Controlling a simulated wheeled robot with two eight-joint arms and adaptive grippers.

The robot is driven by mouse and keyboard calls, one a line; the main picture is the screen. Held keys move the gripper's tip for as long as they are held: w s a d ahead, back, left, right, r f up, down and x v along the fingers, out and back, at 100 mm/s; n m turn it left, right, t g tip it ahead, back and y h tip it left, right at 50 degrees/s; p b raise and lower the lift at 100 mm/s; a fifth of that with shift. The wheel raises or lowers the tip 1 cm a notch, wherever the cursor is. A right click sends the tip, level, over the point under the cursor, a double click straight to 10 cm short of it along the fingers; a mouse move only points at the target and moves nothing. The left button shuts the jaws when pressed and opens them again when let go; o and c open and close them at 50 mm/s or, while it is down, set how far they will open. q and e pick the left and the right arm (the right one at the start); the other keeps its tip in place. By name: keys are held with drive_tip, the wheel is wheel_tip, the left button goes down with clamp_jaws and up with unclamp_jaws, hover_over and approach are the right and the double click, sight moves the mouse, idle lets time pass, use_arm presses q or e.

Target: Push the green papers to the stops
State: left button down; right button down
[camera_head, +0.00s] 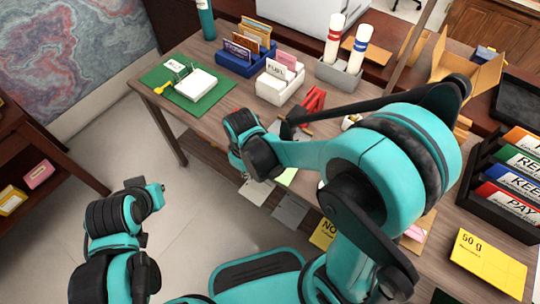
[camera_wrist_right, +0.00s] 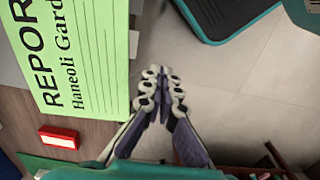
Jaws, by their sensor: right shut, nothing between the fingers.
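A green paper (camera_wrist_right: 85,55) printed "REPORT" fills the upper left of the right wrist view. In the head view only a small green piece (camera_head: 288,177) shows beneath my right forearm; the rest is hidden. My right gripper (camera_wrist_right: 164,90) is shut and empty, its fingertips just right of the paper over the pale floor; in that view a gap shows between fingers and paper. A red block with a white top (camera_wrist_right: 59,138) lies below the paper; I cannot tell whether it is a stop. My left arm's end (camera_head: 150,193) is off the desk at left; its fingers are not distinguishable.
Grey sheets (camera_head: 290,209) and a yellow sheet (camera_head: 323,234) show along the near desk edge. A green mat (camera_head: 205,102), white holder (camera_head: 279,88) and blue holder (camera_head: 237,66) stand at the back. A black file tray (camera_head: 480,212) is at right.

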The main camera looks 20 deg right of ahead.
drive_tip(key=shift+f+b, duration=0.8)
drive_tip(key=shift+f, duration=0.15)
drive_tip(key=shift+w+d, duration=0.95)
drive_tip(key=shift+d, duration=0.3)
drive_tip(key=shift+w+d, duration=1)
drive_tip(key=shift+d, duration=0.2)
drive_tip(key=shift+w+d, duration=0.95)
drive_tip(key=shift+d, duration=0.3)
idle(0.4)
drive_tip(key=shift+s+a, duration=0.15)
drive_tip(key=shift+a, duration=0.05)
drive_tip(key=shift+s+a, duration=0.3)
drive_tip(key=shift+a, duration=0.1)
drive_tip(key=shift+r, duration=0.15)
drive_tip(key=shift+r+p, duration=2.55)
drive_tip(key=shift+r, duration=0.85)
